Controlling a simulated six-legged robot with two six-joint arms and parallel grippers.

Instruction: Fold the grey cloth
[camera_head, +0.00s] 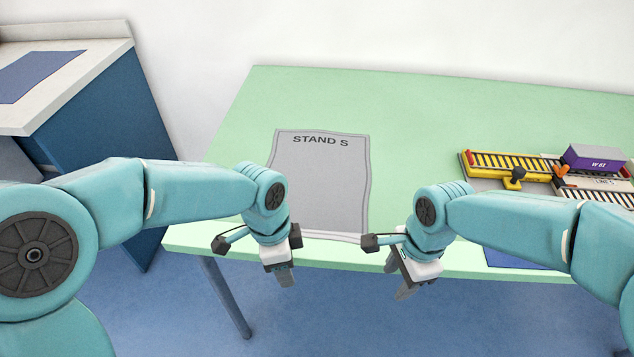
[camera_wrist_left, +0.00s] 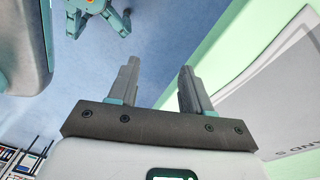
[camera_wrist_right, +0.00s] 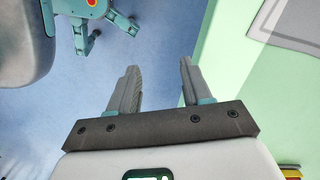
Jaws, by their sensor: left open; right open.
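The grey cloth (camera_head: 320,185) lies flat and spread out on the green table, with "STAND S" printed near its far edge. Its near edge shows a pale strip close to the table's front edge. It also shows in the left wrist view (camera_wrist_left: 285,105) and at the top right of the right wrist view (camera_wrist_right: 293,22). My left gripper (camera_head: 286,279) is open and empty, in front of the table edge near the cloth's near left corner. My right gripper (camera_head: 404,292) is open and empty, in front of the table edge to the right of the cloth.
On the green table (camera_head: 430,130) at right are a yellow crane track (camera_head: 510,165), a purple container (camera_head: 594,158) and a dark blue mat (camera_head: 510,260) partly behind my right arm. A white-topped blue cabinet (camera_head: 95,65) with a blue mat (camera_head: 38,75) stands left. The table beyond the cloth is clear.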

